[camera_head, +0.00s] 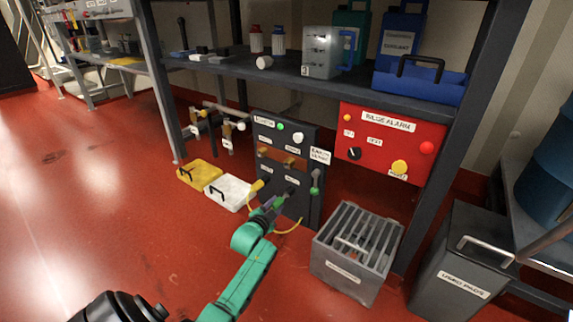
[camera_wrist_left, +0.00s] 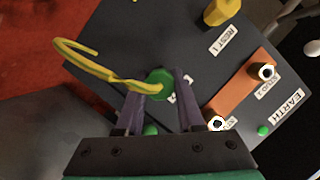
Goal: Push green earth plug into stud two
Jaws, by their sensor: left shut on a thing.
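The green earth plug (camera_wrist_left: 160,83) sits between the fingers of my left gripper (camera_wrist_left: 160,97) in the left wrist view, with its yellow-green cable looping off to the left. In the head view my left gripper (camera_head: 284,198) is at the lower front of the dark panel (camera_head: 306,145). The left wrist view shows an orange-brown bar with two studs, an upper one (camera_wrist_left: 267,72) beside a stud label and a lower one (camera_wrist_left: 216,123) partly hidden by the gripper. The plug is left of both studs and apart from them. My right gripper does not show.
A yellow plug (camera_wrist_left: 220,12) stands by the REST 1 label. A red bilge alarm box (camera_head: 385,165) is right of the panel. A grey slatted crate (camera_head: 340,278) stands on the floor, close right of my arm. Yellow (camera_head: 200,173) and white (camera_head: 229,191) cases lie left. Open floor lies left.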

